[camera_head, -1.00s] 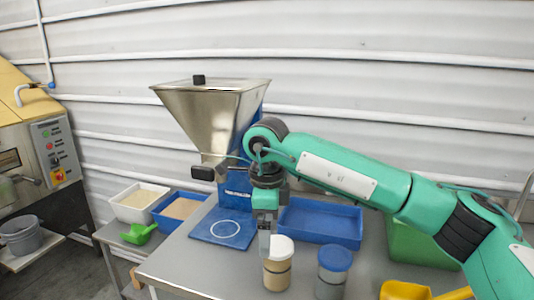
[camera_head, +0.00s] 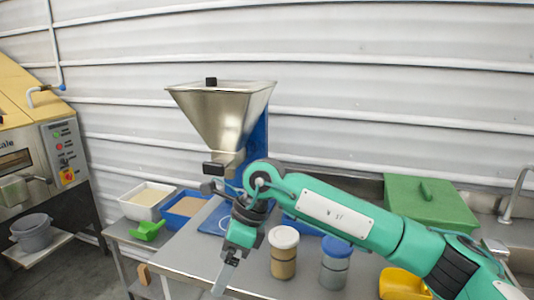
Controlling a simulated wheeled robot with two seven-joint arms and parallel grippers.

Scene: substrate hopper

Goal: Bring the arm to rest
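My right arm comes in from the right, and its gripper (camera_head: 222,275) points down over the front of the grey table (camera_head: 187,257). The gripper is seen edge-on, so its opening cannot be judged; no object shows in it. It is left of the white-lidded jar (camera_head: 283,256) and apart from it. The metal hopper (camera_head: 221,117) on its blue stand (camera_head: 257,140) is behind the arm. The forearm partly hides the blue tray behind the jars and the blue base plate. My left gripper is not in view.
A blue-lidded jar (camera_head: 335,264) stands right of the white-lidded one. A yellow scoop (camera_head: 402,284) is at the front right and a green lidded box (camera_head: 428,205) behind. A white bin (camera_head: 146,198), blue bin (camera_head: 183,208) and green scoop (camera_head: 148,230) are on the left.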

